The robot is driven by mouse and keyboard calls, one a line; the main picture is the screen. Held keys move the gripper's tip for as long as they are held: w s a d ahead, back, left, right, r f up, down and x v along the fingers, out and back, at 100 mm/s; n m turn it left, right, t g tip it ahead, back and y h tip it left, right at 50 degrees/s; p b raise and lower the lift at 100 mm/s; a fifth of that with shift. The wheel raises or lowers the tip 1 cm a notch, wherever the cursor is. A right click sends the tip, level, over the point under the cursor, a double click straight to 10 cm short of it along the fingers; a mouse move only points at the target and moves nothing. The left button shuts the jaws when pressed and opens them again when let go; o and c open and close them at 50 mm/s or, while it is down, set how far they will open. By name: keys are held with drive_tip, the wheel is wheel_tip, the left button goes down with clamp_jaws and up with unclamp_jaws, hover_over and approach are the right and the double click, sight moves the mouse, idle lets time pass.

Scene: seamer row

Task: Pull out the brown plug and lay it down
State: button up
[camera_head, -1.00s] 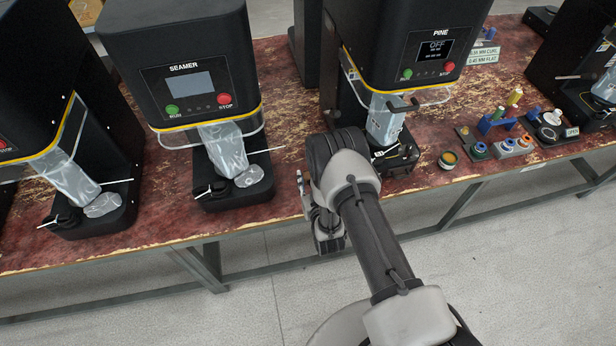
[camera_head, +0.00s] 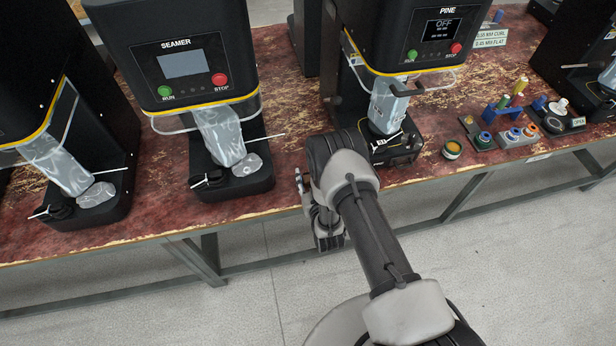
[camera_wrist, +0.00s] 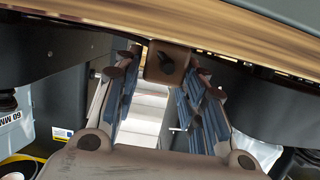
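My gripper (camera_wrist: 165,100) is open in the wrist view, its two blue-padded fingers spread apart with a gap between them. A brownish block (camera_wrist: 153,71) with a dark round centre shows at the far end of that gap, close to the bench edge. I cannot tell whether it is the brown plug, and nothing looks gripped. In the head view my gripper (camera_head: 328,238) hangs at the front edge of the bench, between the seamer and the Pine machine, partly hidden by my arm. I cannot make out a brown plug for sure in the head view.
The worn red bench (camera_head: 290,150) carries the seamer (camera_head: 180,95) and the Pine machine (camera_head: 400,40), whose screen reads OFF. A small round tin (camera_head: 452,149) and a rack (camera_head: 500,112) with several coloured pieces stand to the right. Open floor lies in front.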

drive_tip(key=shift+o, duration=1.2)
drive_tip(key=shift+s, duration=0.15)
drive_tip(key=v, duration=1.1)
drive_tip(key=shift+s+r, duration=0.15)
drive_tip(key=shift+s, duration=0.2)
drive_tip(key=shift+d, duration=0.1)
